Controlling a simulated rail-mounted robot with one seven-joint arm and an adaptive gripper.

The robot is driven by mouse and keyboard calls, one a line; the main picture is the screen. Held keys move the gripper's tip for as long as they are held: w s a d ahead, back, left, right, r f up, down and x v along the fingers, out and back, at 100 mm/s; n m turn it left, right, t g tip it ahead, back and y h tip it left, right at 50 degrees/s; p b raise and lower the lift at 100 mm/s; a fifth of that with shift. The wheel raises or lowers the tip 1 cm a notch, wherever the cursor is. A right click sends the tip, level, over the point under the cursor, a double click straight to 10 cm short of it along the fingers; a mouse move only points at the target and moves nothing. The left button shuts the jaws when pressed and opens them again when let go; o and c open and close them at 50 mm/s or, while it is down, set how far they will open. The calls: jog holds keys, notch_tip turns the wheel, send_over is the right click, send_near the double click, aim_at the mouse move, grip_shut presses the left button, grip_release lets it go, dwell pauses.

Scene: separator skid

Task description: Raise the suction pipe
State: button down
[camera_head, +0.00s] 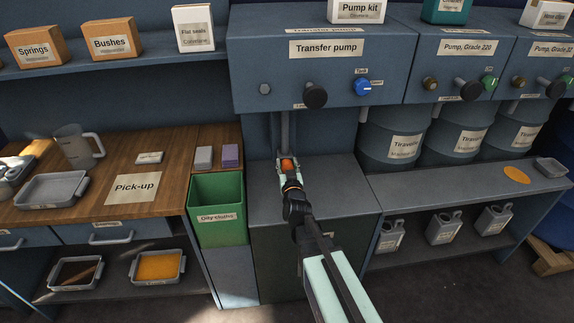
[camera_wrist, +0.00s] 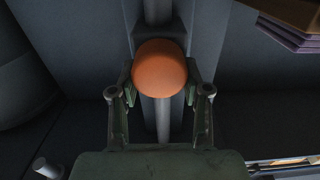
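The suction pipe (camera_head: 285,132) is a grey vertical pipe below the transfer pump panel (camera_head: 326,47). An orange rounded knob (camera_wrist: 160,67) sits on its front, with the pipe (camera_wrist: 162,120) running above and below it in the wrist view. My gripper (camera_head: 287,165) is at the knob, just above the grey bench. In the wrist view my gripper's fingers (camera_wrist: 160,88) stand on either side of the knob, very close to it. Whether both pads press on it cannot be told. The pipe's lower end is hidden behind my gripper.
The panel carries a blue knob (camera_head: 362,87) and a black knob (camera_head: 315,95). A green oily-cloths bin (camera_head: 217,210) and a wooden pick-up bench (camera_head: 90,190) stand to the left. Blue drums (camera_head: 393,135) stand to the right behind a grey shelf.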

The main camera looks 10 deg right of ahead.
notch_tip(320, 180, up, 18)
jog(key=p, duration=1.3)
jog(key=shift+w+p, duration=0.3)
jog(key=shift+p, duration=0.1)
jog(key=c, duration=0.5)
grip_release()
jog(key=shift+c, duration=0.2)
jog(key=shift+w+f, duration=0.1)
jog(key=shift+f, duration=0.05)
jog(key=shift+s+f, duration=0.1)
jog(key=shift+s, duration=0.1)
jog(key=shift+f, duration=0.1)
